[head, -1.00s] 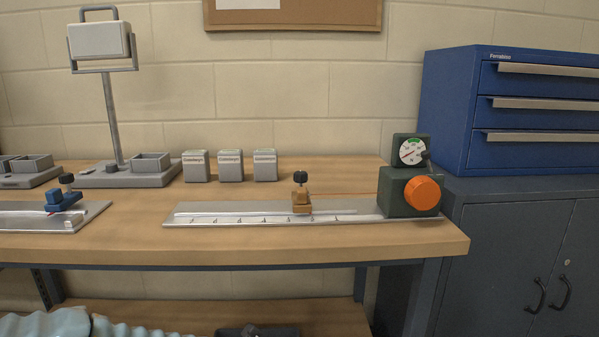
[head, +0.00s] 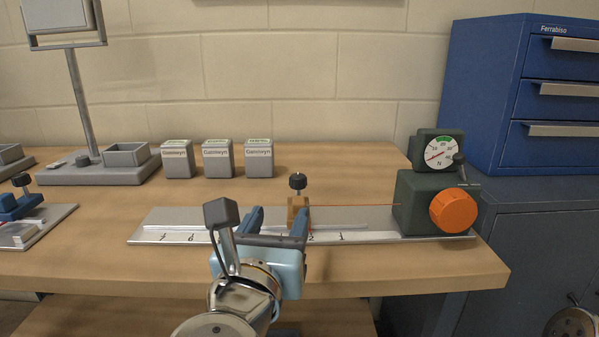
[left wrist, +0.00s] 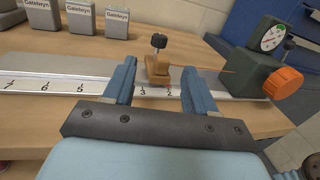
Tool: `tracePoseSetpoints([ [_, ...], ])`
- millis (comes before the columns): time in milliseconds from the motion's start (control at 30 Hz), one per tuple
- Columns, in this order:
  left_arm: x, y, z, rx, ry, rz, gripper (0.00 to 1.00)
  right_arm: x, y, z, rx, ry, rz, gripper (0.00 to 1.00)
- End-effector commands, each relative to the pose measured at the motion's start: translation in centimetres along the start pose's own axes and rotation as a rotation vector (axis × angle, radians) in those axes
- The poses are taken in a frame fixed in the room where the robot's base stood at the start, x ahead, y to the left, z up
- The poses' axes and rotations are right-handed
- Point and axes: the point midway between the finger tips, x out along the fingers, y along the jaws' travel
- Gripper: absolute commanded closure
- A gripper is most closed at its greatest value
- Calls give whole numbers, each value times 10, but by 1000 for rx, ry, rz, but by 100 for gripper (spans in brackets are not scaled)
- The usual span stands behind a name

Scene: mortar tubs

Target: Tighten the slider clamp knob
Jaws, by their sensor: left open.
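The slider clamp is a small tan block (head: 298,208) on the silver rail (head: 370,216), topped by a black knob (head: 298,182). The knob (left wrist: 159,41) and block (left wrist: 158,72) also show in the left wrist view. My left gripper (head: 279,213) is open and empty at the rail's front. In the left wrist view its fingers (left wrist: 160,84) point toward the rail, with the slider beyond and between the tips, and the knob standing higher. A thin orange line runs from the slider to the dark green gauge box (head: 414,202). My right gripper is out of view.
The box carries an orange knob (head: 453,209) and a dial (head: 441,153). Several grey blocks (head: 218,160) stand behind the rail. Another rail with a blue slider (head: 15,206) lies far left. A blue drawer cabinet (head: 485,95) is at right. Bare bench (head: 345,170) lies behind the slider.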

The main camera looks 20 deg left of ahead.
Motion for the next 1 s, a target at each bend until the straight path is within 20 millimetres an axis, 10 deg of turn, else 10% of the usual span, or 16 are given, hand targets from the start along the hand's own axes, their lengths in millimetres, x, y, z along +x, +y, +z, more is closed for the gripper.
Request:
tracePoseSetpoints([
  [600, 119, 0, -1, -1, 6, 1, 44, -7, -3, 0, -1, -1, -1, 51],
  [1000, 135, 0, -2, -2, 4, 1, 44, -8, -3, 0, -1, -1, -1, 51],
])
